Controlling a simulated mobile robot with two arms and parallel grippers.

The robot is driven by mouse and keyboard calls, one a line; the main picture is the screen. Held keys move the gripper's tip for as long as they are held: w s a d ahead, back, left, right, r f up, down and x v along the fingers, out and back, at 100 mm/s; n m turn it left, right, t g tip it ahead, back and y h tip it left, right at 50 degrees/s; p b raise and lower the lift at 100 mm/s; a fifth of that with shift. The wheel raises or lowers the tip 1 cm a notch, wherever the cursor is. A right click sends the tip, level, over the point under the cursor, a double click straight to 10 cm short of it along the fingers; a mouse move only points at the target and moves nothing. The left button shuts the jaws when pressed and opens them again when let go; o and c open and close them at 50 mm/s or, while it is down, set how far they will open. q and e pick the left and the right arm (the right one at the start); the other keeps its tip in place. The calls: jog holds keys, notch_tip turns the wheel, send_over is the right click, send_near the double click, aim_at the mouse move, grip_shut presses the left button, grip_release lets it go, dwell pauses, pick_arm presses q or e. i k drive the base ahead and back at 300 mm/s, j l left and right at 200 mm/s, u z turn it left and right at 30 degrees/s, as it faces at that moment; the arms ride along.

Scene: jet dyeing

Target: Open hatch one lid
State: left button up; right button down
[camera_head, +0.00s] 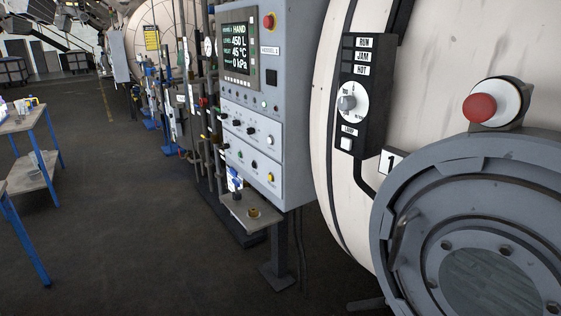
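The hatch one lid (405,205) is a large round grey metal door at the lower right, cut off by the right and bottom edges. It sits against the pale vessel (435,70) and looks closed. It has a bolted ring around a dark round window (490,283). A short bar-like handle (403,238) shows on its left side. A white plate marked "1" (391,162) is fixed just up and left of the lid. Neither of my grippers is in view.
A red button (480,107) is above the lid. A black RUN/JAM/HOT box (362,100) with a knob is left of it. A grey control cabinet (265,95) stands further left. Blue-legged tables (35,120) are at the far left. The floor between is clear.

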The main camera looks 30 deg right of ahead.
aim_at(510, 210)
jog(key=z, duration=2.2)
